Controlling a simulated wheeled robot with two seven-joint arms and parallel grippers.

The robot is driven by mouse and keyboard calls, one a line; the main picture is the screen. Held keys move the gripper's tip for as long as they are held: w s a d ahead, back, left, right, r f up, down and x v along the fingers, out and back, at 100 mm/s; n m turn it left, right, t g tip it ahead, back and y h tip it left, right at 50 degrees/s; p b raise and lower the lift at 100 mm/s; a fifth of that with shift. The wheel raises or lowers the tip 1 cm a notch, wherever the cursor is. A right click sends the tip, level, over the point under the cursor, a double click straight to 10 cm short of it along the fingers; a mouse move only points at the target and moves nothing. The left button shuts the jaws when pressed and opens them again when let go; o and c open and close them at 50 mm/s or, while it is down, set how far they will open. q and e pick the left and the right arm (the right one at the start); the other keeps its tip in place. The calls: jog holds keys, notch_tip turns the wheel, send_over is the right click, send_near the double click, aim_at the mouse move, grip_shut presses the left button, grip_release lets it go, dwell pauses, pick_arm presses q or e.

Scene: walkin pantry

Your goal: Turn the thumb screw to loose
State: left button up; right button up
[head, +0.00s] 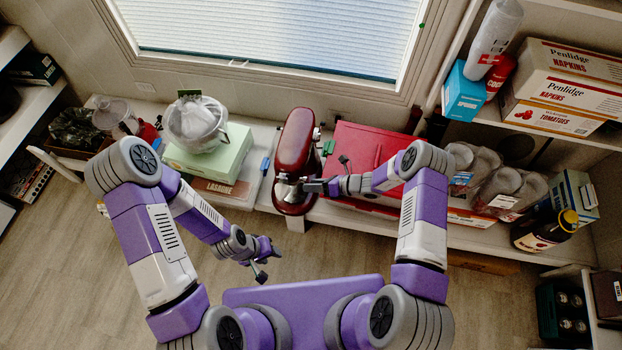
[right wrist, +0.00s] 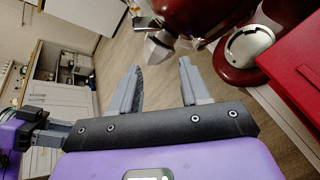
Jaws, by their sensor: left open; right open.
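A dark red stand mixer (head: 297,135) stands on the low shelf below the window. In the right wrist view its red head (right wrist: 195,15) is at the top, with a silver faceted part (right wrist: 158,47) below it. I cannot make out the thumb screw for certain. My right gripper (head: 313,186) is beside the mixer's near end, on its right. In the right wrist view its two fingers (right wrist: 160,78) are apart with nothing between them, and the silver part lies beyond the fingertips. My left gripper (head: 268,264) is open and empty, low over the floor.
A red box (head: 365,150) stands close to the mixer's right. A green box (head: 210,155) with a bagged item (head: 196,122) on it is to the left. Napkin boxes (head: 570,85) and a dark bottle (head: 545,230) are at the right. The floor is clear.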

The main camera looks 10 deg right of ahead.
aim_at(303, 179)
jog(key=w+d+r+n+g+h, duration=0.1)
jog(key=w+d+n+g+h, duration=0.2)
jog(key=n, duration=0.5)
jog(key=w+a+f+b, duration=0.2)
jog(key=a+f, duration=0.2)
jog(key=shift+w+f+t, duration=0.15)
jog(key=shift+f+t, duration=0.25)
grip_shut()
